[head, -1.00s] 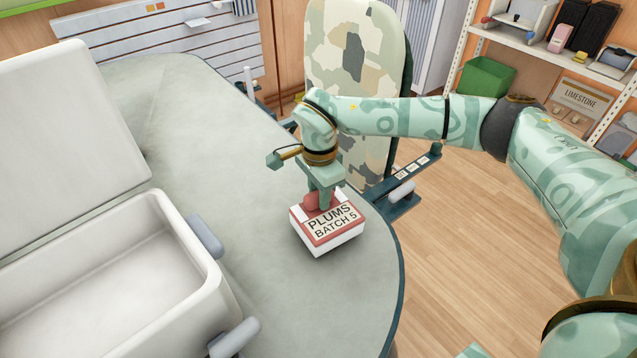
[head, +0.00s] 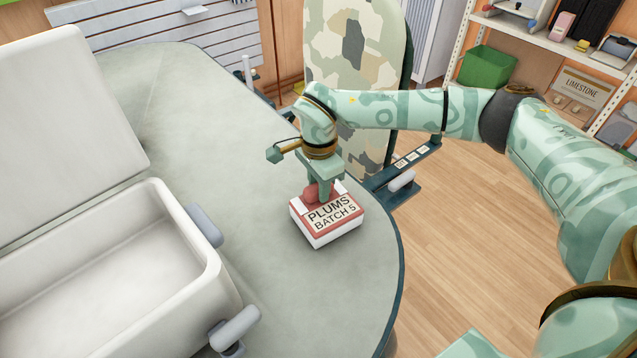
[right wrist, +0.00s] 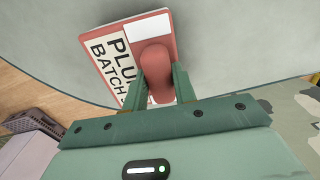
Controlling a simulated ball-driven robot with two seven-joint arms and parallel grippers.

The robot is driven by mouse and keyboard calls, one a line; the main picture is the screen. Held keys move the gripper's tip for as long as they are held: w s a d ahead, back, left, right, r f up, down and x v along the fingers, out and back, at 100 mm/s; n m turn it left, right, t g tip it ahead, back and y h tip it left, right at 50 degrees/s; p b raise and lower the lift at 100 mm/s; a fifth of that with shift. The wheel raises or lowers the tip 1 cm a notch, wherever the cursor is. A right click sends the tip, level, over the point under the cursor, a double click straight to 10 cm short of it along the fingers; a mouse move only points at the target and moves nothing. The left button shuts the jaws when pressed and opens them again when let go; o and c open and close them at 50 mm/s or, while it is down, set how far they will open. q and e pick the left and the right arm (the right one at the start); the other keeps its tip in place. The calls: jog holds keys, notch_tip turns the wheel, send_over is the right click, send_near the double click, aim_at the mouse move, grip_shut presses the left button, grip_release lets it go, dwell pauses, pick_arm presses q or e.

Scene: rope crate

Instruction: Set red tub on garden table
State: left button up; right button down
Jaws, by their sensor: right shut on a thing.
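The red tub (head: 327,219) has a white lower body, a red top and a label reading "PLUMS BATCH 5". It is at the right part of the garden table (head: 290,290), over its grey-green top; I cannot tell whether it touches the surface. My right gripper (head: 319,194) comes down from above and is shut on the tub's red knob. In the right wrist view the red tub (right wrist: 112,65) shows its label, and the gripper (right wrist: 160,85) has a finger on each side of the knob. My left gripper is not in view.
A white crate (head: 190,245) with its lid (head: 70,120) open stands on the table's left side. A camouflage-patterned chair back (head: 355,70) is behind the table. A shelf with a green bin (head: 487,68) stands at the back right. Table around the tub is clear.

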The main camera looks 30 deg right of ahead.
jog(key=shift+f, duration=0.1)
jog(key=c, duration=1)
grip_release()
jog(key=shift+c, duration=0.2)
jog(key=shift+f, duration=0.1)
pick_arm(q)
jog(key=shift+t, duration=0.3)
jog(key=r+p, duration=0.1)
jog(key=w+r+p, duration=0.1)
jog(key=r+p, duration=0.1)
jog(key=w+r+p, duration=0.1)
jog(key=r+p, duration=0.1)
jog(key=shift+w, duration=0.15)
pick_arm(e)
notch_tip(320, 180, up, 16)
